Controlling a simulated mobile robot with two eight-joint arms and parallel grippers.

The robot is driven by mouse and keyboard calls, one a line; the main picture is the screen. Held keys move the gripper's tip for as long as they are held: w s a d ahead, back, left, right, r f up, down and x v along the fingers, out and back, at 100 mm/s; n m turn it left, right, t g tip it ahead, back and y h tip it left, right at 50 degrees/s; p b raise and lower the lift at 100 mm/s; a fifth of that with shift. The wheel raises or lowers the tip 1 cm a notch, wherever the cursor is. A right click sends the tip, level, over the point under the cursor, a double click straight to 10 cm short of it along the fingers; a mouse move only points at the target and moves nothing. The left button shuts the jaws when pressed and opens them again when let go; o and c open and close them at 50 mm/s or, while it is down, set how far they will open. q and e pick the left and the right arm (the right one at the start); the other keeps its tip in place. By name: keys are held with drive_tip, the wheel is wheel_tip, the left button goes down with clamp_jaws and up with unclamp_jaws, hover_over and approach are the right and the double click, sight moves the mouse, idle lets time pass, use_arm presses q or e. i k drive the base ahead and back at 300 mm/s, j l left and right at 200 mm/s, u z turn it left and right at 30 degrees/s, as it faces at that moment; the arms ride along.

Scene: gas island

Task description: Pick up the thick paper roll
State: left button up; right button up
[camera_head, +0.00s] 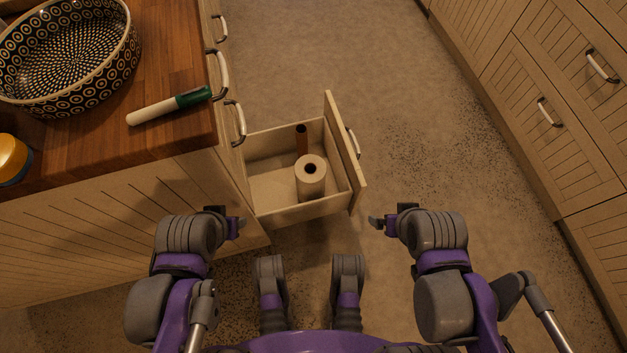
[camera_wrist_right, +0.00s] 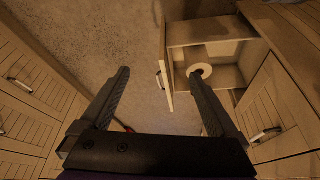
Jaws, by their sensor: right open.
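The thick paper roll (camera_head: 311,182) stands upright in the open drawer (camera_head: 300,214), and a thin brown roll (camera_head: 302,140) stands behind it. In the right wrist view the thick roll (camera_wrist_right: 201,70) shows beyond my right finger, which hides part of it. My right gripper (camera_head: 376,221) is open and empty, outside the drawer to the right of its front corner. It also shows in the right wrist view (camera_wrist_right: 160,88) with its fingers wide apart. My left gripper (camera_head: 238,224) is by the drawer's near left corner; its jaws are too small to judge.
The drawer front with its handle (camera_head: 353,142) stands between my right gripper and the roll. A wooden counter (camera_head: 180,60) at left holds a patterned bowl (camera_head: 75,60), a green-and-white stick-like object (camera_head: 165,107) and a yellow-topped jar (camera_head: 12,158). Cabinets (camera_head: 560,110) line the right; the floor between is free.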

sight(311, 170)
drive_tip(key=u, duration=2.1)
drive_tip(key=i+j, duration=0.1)
drive_tip(key=j, duration=0.5)
drive_tip(key=i+j, duration=0.1)
drive_tip(key=j, duration=0.5)
drive_tip(key=j+z, duration=0.1)
drive_tip(key=z, duration=0.8)
drive_tip(key=j+z, duration=0.15)
drive_tip(key=z, duration=0.35)
drive_tip(key=i+z, duration=0.35)
drive_tip(key=i, duration=0.1)
